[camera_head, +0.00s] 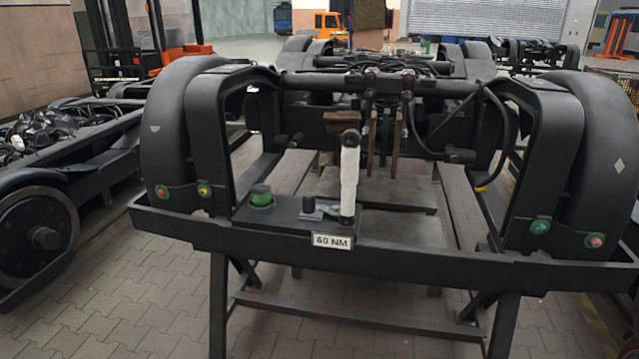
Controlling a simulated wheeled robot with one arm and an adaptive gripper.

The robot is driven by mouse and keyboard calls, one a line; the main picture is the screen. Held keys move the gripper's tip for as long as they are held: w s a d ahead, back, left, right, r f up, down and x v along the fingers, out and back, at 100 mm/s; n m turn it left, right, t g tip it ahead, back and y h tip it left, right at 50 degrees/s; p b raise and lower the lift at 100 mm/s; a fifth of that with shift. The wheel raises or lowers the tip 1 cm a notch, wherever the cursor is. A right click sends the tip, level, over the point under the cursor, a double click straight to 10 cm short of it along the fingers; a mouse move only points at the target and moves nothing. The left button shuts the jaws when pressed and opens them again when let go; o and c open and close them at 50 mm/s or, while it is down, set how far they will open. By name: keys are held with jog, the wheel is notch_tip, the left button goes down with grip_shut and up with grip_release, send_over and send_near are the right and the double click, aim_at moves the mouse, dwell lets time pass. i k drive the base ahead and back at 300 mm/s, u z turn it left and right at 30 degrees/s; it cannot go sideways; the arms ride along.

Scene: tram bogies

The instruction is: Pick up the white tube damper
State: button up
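The white tube damper (349,182) stands upright near the middle of the view. Its upper part is a plain white tube, and its lower end looks darker where it meets a flat black plate (285,222) at the front of the bogie frame. A rusty brown piece (341,119) shows right at its top; I cannot tell whether it is part of the damper. My gripper is not in view.
A green-topped knob (261,196) and small grey parts (328,209) sit left of the damper. A "60 NM" sign (332,241) is in front. Rusty hanging bars (394,140) are behind it. Large dark wheel guards (178,130) flank both sides.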

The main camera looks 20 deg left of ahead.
aim_at(350, 150)
jog(key=u, duration=0.85)
jog(key=i, duration=0.85)
jog(key=u, duration=0.8)
